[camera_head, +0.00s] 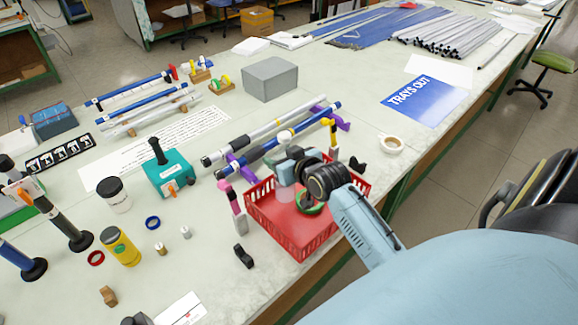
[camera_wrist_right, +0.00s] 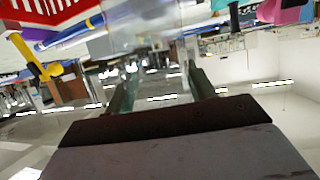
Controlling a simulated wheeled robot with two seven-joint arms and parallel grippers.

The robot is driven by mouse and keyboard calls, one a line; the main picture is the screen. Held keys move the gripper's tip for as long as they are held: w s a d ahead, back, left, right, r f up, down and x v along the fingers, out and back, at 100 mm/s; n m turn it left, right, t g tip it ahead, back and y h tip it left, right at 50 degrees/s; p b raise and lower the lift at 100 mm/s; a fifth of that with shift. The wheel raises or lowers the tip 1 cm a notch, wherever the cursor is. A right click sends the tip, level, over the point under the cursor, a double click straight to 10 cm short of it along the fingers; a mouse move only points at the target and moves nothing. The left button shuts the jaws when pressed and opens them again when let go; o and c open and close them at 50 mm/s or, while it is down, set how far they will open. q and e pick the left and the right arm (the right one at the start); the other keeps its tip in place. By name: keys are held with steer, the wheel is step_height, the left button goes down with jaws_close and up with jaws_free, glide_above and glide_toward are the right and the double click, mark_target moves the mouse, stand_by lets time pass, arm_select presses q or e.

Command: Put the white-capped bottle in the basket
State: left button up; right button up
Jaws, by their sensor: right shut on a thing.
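The red basket (camera_head: 290,234) stands near the table's right edge in the head view. Part of it shows at the top left of the wrist view (camera_wrist_right: 75,12). My right gripper (camera_head: 287,172) is over the basket and shut on the white-capped bottle. The bottle's white cap (camera_head: 285,136) shows above the gripper, and its pale, see-through lower part (camera_head: 286,191) shows below, over the basket. The gripper hides its middle. In the wrist view, a blurred clear body (camera_wrist_right: 140,32) lies between the fingers (camera_wrist_right: 158,75). My left gripper is not in view.
A green ring (camera_head: 313,208) shows in the basket, partly behind my wrist. Long rods (camera_head: 270,130) on purple stands (camera_head: 331,117) lie behind it. A pink-and-black tool (camera_head: 236,212) stands at its left. A tape roll (camera_head: 391,144) lies right. Several small parts lie left.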

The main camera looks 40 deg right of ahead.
steer(key=f, duration=0.7)
steer(key=shift+s+b, duration=0.25)
steer(key=shift+b, duration=0.15)
steer(key=shift+f, duration=0.2)
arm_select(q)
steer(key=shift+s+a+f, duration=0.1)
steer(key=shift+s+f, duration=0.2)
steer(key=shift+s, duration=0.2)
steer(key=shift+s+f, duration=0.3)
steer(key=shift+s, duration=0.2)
arm_select(e)
steer(key=o, duration=1.5)
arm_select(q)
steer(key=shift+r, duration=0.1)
arm_select(e)
steer(key=shift+r, duration=0.1)
